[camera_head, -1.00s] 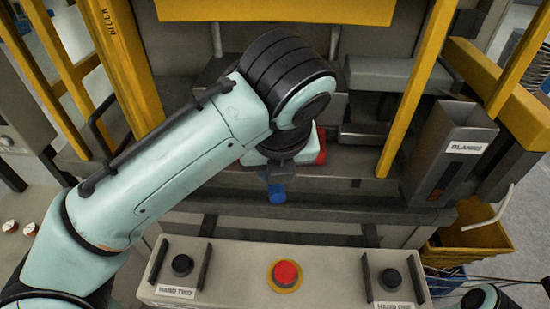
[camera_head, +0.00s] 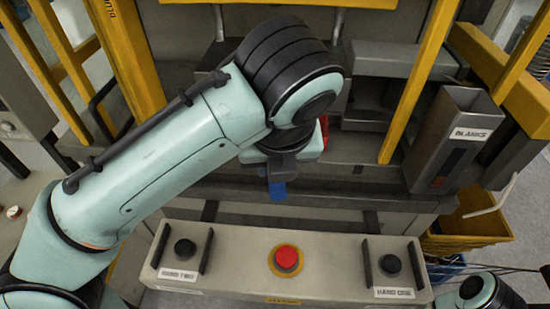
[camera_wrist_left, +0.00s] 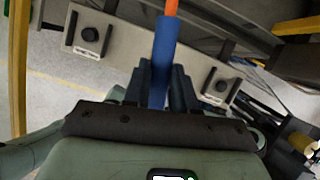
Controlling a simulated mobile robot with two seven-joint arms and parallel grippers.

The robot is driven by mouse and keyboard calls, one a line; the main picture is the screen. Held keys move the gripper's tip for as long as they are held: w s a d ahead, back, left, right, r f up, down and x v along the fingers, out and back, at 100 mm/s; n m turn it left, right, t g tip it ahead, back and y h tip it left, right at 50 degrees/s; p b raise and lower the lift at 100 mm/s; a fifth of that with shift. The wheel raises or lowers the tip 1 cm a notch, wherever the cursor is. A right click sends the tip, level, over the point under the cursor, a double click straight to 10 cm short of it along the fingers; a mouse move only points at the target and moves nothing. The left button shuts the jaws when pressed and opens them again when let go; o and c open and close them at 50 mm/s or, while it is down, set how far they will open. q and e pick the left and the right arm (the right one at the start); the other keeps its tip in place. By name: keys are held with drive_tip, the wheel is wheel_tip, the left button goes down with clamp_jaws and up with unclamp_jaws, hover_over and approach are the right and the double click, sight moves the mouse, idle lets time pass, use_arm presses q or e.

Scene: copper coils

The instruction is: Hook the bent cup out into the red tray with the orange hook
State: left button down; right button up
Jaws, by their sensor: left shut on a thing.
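My left gripper (camera_wrist_left: 158,82) is shut on the blue handle (camera_wrist_left: 163,48) of the hook. A short orange part (camera_wrist_left: 171,7) of the hook shows at the top edge of the left wrist view. The hook's tip is out of view. I cannot make out the bent cup or the red tray. A small red patch beside my wrist is too covered to identify. My right gripper is not in view.
A control console (camera_head: 230,245) with a red button (camera_head: 286,260) and two black buttons stands in front of the machine. Yellow posts (camera_head: 420,80) flank the opening. A grey "BLANKS" chute (camera_head: 455,135) and a yellow bin (camera_head: 465,220) stand at right.

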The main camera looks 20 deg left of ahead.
sight(272, 188)
use_arm(q)
drive_tip(key=shift+s+d, duration=0.1)
drive_tip(key=shift+s, duration=0.1)
drive_tip(key=shift+s+d, duration=0.3)
drive_tip(key=shift+s, duration=0.75)
drive_tip(key=shift+s+d, duration=0.25)
drive_tip(key=shift+s, duration=0.75)
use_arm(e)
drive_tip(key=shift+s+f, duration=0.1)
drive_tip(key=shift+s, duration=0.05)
use_arm(q)
drive_tip(key=shift+w+r, duration=0.1)
drive_tip(key=shift+r, duration=0.05)
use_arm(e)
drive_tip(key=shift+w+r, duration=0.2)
use_arm(q)
drive_tip(key=shift+w+a+r+p, duration=0.15)
drive_tip(key=shift+w+r+p, duration=0.15)
drive_tip(key=shift+r+p, duration=0.3)
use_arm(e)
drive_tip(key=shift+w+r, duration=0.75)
use_arm(q)
drive_tip(key=shift+f, duration=0.1)
